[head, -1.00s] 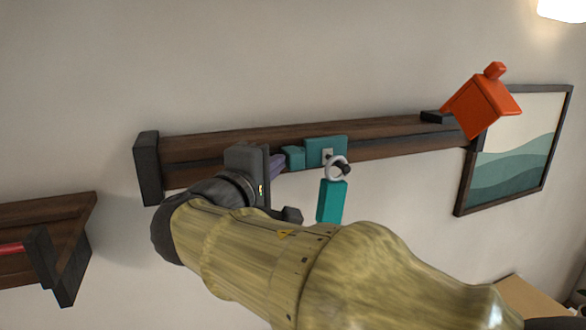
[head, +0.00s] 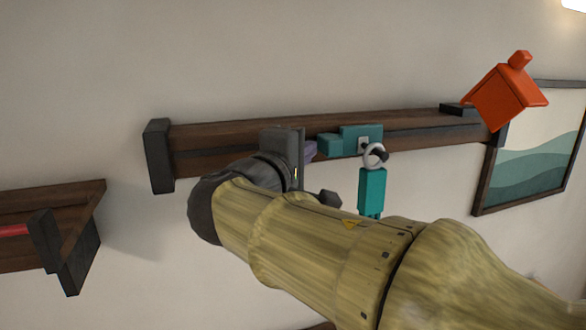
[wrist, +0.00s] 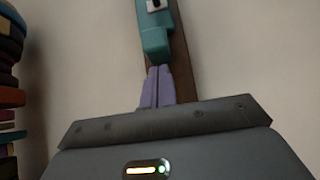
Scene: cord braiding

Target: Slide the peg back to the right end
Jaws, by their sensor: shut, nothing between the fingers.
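The peg is a teal block (head: 350,140) on a dark wooden rail (head: 225,137), right of the rail's middle in the head view. A grey ring (head: 375,156) at its front carries a hanging teal tag (head: 371,190). My gripper (head: 311,150) is at the block's left end, its purple fingers shut and empty. In the wrist view the fingertips (wrist: 158,72) meet or nearly meet the near end of the teal block (wrist: 155,35). I cannot tell whether they touch. My arm hides part of the rail's lower edge.
A dark block (head: 158,157) caps the rail's left end. An orange house-shaped thing (head: 502,95) hangs in front of the right end, near a dark piece (head: 458,109). The rail between peg and right end looks clear. A second shelf (head: 50,205) is at left.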

